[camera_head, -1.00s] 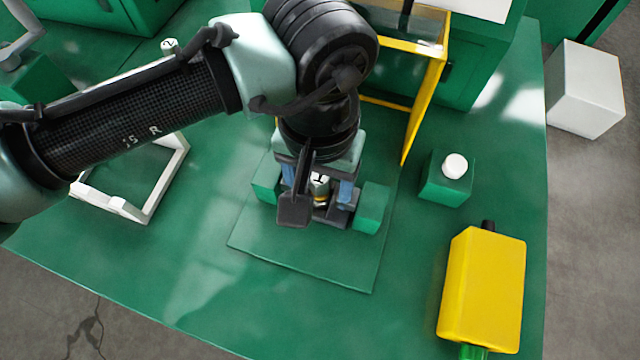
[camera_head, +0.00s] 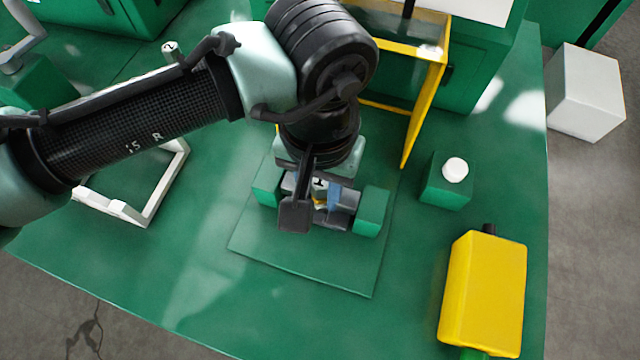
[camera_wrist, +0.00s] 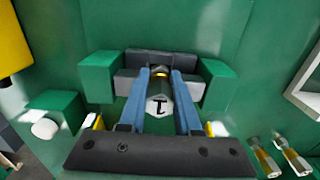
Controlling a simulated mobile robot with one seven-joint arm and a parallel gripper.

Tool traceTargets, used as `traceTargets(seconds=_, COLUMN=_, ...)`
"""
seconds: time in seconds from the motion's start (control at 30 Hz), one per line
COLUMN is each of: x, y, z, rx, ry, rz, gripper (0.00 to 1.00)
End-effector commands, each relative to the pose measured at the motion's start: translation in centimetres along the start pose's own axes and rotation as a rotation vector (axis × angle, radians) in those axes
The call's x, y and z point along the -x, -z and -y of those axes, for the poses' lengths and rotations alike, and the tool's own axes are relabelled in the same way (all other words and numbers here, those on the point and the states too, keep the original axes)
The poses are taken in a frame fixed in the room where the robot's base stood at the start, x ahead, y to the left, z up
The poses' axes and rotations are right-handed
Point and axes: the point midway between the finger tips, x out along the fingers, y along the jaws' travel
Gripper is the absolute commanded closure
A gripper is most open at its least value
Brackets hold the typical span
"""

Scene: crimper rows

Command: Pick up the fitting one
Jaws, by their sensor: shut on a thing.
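A fitting with a white hexagonal face and a dark mark (camera_wrist: 158,105) sits between my gripper's two blue fingers in the wrist view. A bit of brass shows at its far end, by a grey block. My gripper (camera_wrist: 160,108) is shut on this fitting. In the head view my gripper (camera_head: 325,192) points down over the green plate, and the white top of the fitting (camera_head: 320,184) shows partly between the fingers. Grey jaw blocks (camera_head: 341,217) and green blocks (camera_head: 372,210) stand on both sides. The fitting's lower part is hidden.
Two more brass-and-white fittings (camera_wrist: 265,157) stand at the wrist view's lower right. A yellow frame (camera_head: 425,110) and a green box with a white button (camera_head: 445,190) stand right of my gripper. A yellow box (camera_head: 482,290) lies at the front right. A white frame (camera_head: 165,185) lies left.

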Motion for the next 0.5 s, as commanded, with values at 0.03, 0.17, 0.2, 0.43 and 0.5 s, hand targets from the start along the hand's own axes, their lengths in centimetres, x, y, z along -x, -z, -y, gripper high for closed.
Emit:
traceTargets(seconds=0.03, x=0.1, y=0.0, z=0.0, rx=0.0, ry=0.0, rz=-0.001, gripper=1.0)
traceTargets(seconds=0.17, x=1.3, y=0.1, z=0.0, rx=0.0, ry=-0.001, rz=-0.002, gripper=1.0)
traceTargets(seconds=0.2, x=1.9, y=0.1, z=0.0, rx=0.0, ry=-0.001, rz=-0.002, gripper=1.0)
traceTargets(seconds=0.43, x=6.7, y=0.1, z=0.0, rx=0.0, ry=-0.001, rz=-0.003, gripper=1.0)
traceTargets(seconds=0.5, x=7.9, y=0.1, z=0.0, rx=-0.001, ry=-0.001, rz=-0.003, gripper=1.0)
